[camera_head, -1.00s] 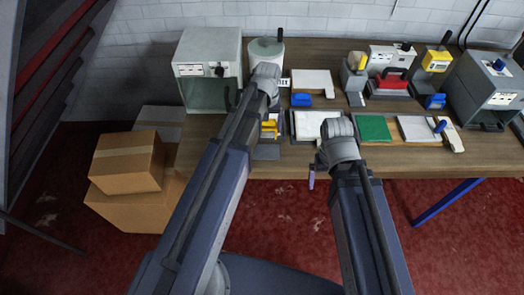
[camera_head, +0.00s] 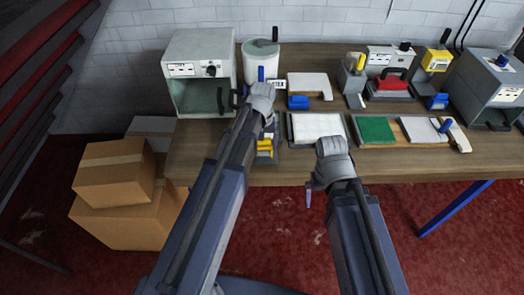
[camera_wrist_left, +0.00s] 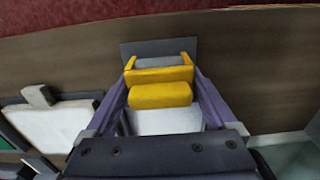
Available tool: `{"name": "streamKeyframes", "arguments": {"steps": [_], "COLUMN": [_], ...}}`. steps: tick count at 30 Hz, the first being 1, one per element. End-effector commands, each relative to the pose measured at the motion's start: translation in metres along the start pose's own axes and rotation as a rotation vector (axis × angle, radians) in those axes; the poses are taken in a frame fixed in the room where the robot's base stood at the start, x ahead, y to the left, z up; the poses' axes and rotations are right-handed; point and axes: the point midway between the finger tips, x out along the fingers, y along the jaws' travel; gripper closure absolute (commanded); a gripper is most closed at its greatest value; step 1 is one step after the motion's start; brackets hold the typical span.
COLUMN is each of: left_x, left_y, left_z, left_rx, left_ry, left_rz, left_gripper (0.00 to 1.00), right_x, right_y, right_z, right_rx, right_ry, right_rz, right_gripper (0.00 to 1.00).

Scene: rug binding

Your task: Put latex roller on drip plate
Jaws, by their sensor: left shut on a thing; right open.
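The latex roller (camera_wrist_left: 160,76), a yellow frame with a grey cylinder at its end, is between the purple fingers of my left gripper (camera_wrist_left: 161,88), which is shut on it. Its yellow part (camera_head: 265,147) also shows in the head view below my left wrist. A flat grey plate (camera_wrist_left: 130,48), which looks like the drip plate, lies under the roller's end at the table's front edge. I cannot tell whether roller and plate touch. My right gripper (camera_head: 309,196) is open and empty, in front of the table edge; only a purple finger shows clearly.
A white tray (camera_head: 316,126) and a green pad (camera_head: 375,130) lie right of the roller. A grey open-fronted machine (camera_head: 198,72) and a white canister (camera_head: 259,57) stand behind left. Tools line the table's back. Cardboard boxes (camera_head: 113,175) are on the floor at left.

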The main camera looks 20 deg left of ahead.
Motion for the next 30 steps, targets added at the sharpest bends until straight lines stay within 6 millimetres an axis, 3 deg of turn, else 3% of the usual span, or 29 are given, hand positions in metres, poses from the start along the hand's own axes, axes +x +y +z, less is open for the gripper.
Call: {"name": "streamKeyframes", "arguments": {"steps": [1,14,15,17,30], "left_x": [0.0093,0.0119,0.0100,0.0099,0.0024], "left_y": [0.0000,0.0000,0.0000,0.0000,0.0000], "left_z": [0.0000,0.0000,0.0000,0.0000,0.0000], "left_rx": [0.000,0.000,0.000,0.000,0.000], "left_ry": [0.000,0.000,0.000,0.000,0.000], "left_rz": [0.000,0.000,0.000,0.000,0.000], "left_gripper": [0.62,0.62,0.06,0.00,0.00], "right_x": [0.0092,0.0119,0.0100,0.0098,0.0024], "right_y": [-0.0009,-0.0011,-0.0010,-0.0009,-0.0002], "right_z": [-0.0005,-0.0007,-0.0006,-0.0006,-0.0001], "right_rx": [0.000,0.000,0.000,0.000,0.000], "right_ry": [0.000,0.000,0.000,0.000,0.000], "right_rz": [0.000,0.000,0.000,0.000,0.000], "right_gripper": [0.00,0.00,0.00,0.00,0.00]}}
